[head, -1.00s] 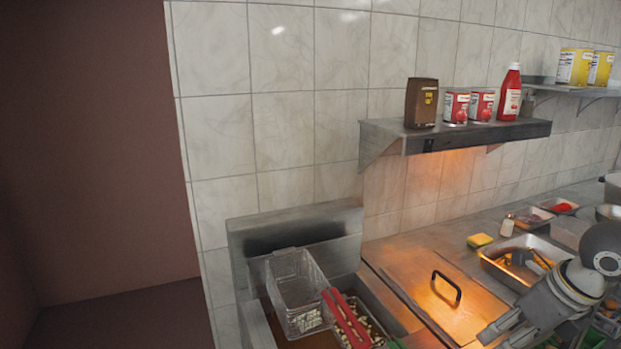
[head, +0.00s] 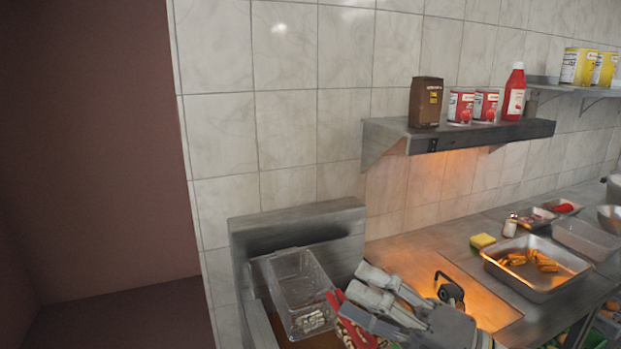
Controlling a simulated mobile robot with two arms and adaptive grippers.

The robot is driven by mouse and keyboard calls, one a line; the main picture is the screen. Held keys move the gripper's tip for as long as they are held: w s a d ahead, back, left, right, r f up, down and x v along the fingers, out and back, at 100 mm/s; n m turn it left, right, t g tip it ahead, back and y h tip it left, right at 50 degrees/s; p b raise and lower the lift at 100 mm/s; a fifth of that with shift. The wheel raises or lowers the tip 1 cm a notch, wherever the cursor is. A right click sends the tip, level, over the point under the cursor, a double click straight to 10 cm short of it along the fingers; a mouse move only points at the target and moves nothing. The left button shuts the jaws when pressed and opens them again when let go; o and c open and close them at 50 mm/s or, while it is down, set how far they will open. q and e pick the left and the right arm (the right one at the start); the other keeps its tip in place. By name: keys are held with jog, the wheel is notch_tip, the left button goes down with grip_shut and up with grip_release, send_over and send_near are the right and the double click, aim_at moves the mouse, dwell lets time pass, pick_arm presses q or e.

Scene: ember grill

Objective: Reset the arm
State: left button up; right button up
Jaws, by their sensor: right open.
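My right gripper (head: 352,290) is open, with its fingers pointing left over the right side of the fryer. It is close to a red handle (head: 334,299), and I cannot tell whether it touches it. The gripper hides most of the basket under that handle. A wire fryer basket (head: 290,285) stands just left of the fingers. My left gripper is not in view.
A steel tray (head: 540,290) with golden pieces, a yellow sponge (head: 482,241) and a shaker (head: 510,226) are on the counter. A wall shelf (head: 480,136) holds cans and a bottle above.

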jog(key=w+d+f+m+t+h, duration=0.2)
jog(key=d+m+t+h, duration=0.35)
jog(key=m, duration=0.45)
jog(key=w+d+f+m+t+h, duration=0.3)
jog(key=d+m+t+h, duration=0.3)
jog(key=m, duration=0.5)
jog(key=s+d+f+m+g+h, duration=0.2)
jog(key=f+m+g+h, duration=0.15)
jog(key=f, duration=0.35)
jog(key=s+d+f+m+g+h, duration=0.25)
jog(key=f+m+h, duration=0.25)
jog(key=f, duration=0.3)
jog(key=s+a+f+m+g+y, duration=0.1)
jog(key=s+a+f+m+g, duration=0.1)
jog(key=s+f+g, duration=0.6)
jog(key=s+a+f+m+g, duration=0.1)
jog(key=s+f+m+g, duration=0.15)
jog(key=s+f, duration=0.95)
notch_tip(320, 180, down, 29)
jog(key=s+n+g+b, duration=0.1)
jog(key=s+g+b, duration=0.1)
jog(key=b, duration=0.4)
jog(key=s+d+f+g+b, duration=0.1)
jog(key=s+d+f+b, duration=0.2)
jog(key=s+f, duration=1.4)
notch_tip(320, 180, down, 3)
jog(key=shift+f+b, duration=0.2)
jog(key=shift+b, duration=0.3)
